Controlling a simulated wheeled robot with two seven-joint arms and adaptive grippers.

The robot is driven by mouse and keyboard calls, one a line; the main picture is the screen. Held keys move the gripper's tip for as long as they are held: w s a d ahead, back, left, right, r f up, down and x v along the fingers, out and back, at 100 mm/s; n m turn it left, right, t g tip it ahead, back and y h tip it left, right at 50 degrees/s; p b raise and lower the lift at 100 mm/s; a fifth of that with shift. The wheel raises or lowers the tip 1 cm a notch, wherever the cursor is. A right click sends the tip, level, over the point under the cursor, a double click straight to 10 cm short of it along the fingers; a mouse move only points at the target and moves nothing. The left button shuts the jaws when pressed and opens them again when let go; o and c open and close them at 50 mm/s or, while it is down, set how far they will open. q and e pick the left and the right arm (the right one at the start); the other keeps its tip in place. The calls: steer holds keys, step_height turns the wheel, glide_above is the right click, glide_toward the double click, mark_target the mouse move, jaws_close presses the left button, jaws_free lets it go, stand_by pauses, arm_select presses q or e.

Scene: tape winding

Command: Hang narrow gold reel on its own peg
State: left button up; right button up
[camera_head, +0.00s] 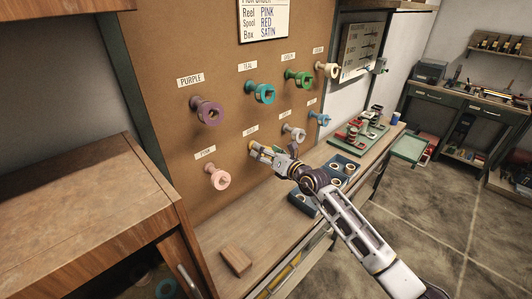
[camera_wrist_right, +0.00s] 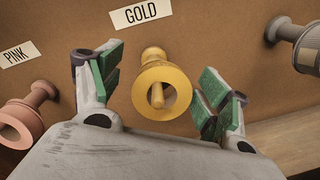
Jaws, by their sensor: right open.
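The gold reel (camera_wrist_right: 163,88) sits on a gold peg (camera_wrist_right: 157,96) under the GOLD label (camera_wrist_right: 141,13). The peg's end shows inside the reel's hole. My right gripper (camera_wrist_right: 162,88) is open, with green-padded fingers apart on either side of the reel; I see no clear contact with it. In the head view my right gripper (camera_head: 268,151) reaches to the board at the GOLD label (camera_head: 250,131) and partly hides the gold reel there. My left gripper is not in view.
The pink reel (camera_wrist_right: 20,122) hangs at left of the gold one, and a grey reel (camera_wrist_right: 308,48) is at right. Purple (camera_head: 207,110), teal (camera_head: 262,92) and green (camera_head: 300,77) reels hang above. The bench (camera_head: 225,235) below carries a wooden block (camera_head: 236,261) and dark trays (camera_head: 343,169).

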stand_by(0.3)
steer(key=f+v, duration=0.1)
steer(key=v, duration=1.1)
steer(key=shift+r, duration=0.45)
steer(key=shift+r, duration=0.1)
stand_by(0.4)
